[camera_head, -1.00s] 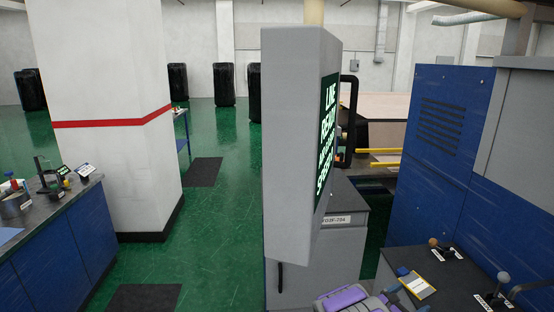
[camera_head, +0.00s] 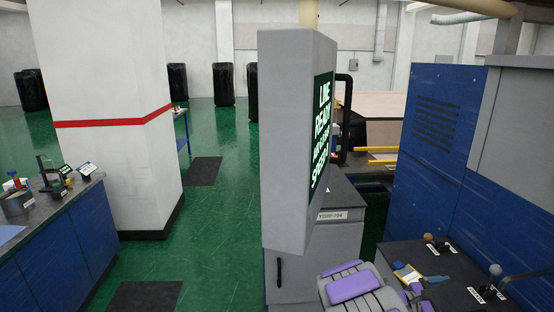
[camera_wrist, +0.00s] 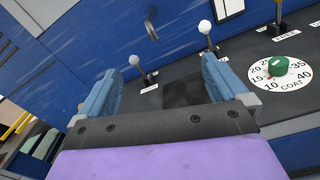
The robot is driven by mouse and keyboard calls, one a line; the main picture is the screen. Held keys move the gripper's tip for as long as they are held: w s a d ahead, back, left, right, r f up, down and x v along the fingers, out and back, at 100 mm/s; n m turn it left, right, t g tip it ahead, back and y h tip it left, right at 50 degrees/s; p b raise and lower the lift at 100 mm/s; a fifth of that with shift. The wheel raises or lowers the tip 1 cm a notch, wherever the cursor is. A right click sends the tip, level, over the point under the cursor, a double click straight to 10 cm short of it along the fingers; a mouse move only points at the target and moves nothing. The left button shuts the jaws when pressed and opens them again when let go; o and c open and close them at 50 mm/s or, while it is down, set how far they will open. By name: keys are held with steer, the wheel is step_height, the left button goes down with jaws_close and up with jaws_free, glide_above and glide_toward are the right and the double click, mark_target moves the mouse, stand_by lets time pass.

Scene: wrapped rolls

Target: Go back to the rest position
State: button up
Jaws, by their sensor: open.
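My gripper (camera_wrist: 160,64) is open and empty in the wrist view, its two blue fingers spread wide apart. A green knob on a white numbered COAT dial (camera_wrist: 283,73) is to the right of the fingers.
A grey screen pillar (camera_head: 290,140) with green lit text stands close in front, beside the arm. A tall blue cabinet (camera_head: 435,130) is behind the console. A blue workbench (camera_head: 60,245) and white column (camera_head: 110,100) are at left.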

steer(key=s+a+r+m+g+y, duration=0.35)
steer(key=s+m, duration=0.25)
steer(key=s, duration=0.5)
steer(key=s+a+r+m+g+y, duration=0.3)
steer(key=s+r+m, duration=0.15)
steer(key=s, duration=0.55)
steer(key=s+a+f+m+t+y, duration=0.1)
steer(key=s+a+y, duration=0.4)
steer(key=a, duration=0.7)
steer(key=s+a+f+m+t+y, duration=0.2)
steer(key=s+a+m+y, duration=0.2)
steer(key=s+a, duration=0.6)
steer(key=a+y, duration=0.2)
steer(key=a, duration=0.1)
steer(key=shift+s+a, duration=0.25)
steer(key=shift+s, duration=0.05)
